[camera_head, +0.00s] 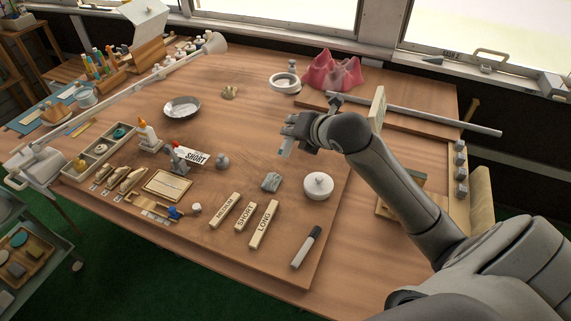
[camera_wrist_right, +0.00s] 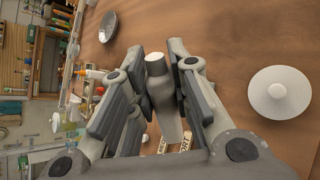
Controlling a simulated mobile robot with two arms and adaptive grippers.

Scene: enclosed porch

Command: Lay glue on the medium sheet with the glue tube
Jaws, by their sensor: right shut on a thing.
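My right gripper (camera_head: 288,143) is above the middle of the wooden table and shut on a grey tube with a pale end. The tube (camera_wrist_right: 162,98) stands between the fingers in the right wrist view; it may be the glue tube, but no label shows. A white bottle with an orange tip (camera_head: 148,136) stands upright at the left of the table, apart from the gripper. A block marked MEDIUM (camera_head: 225,210) lies at the front beside SHORT (camera_head: 245,217) and LONG (camera_head: 263,226) blocks. I cannot make out a medium sheet. My left gripper is out of view.
A round white lidded pot (camera_head: 318,186), a grey lump (camera_head: 270,181) and a marker (camera_head: 306,246) lie in front of the right arm. A metal bowl (camera_head: 182,107) is farther left. A long grey bar (camera_head: 415,113) crosses the back right. The table's middle is mostly clear.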

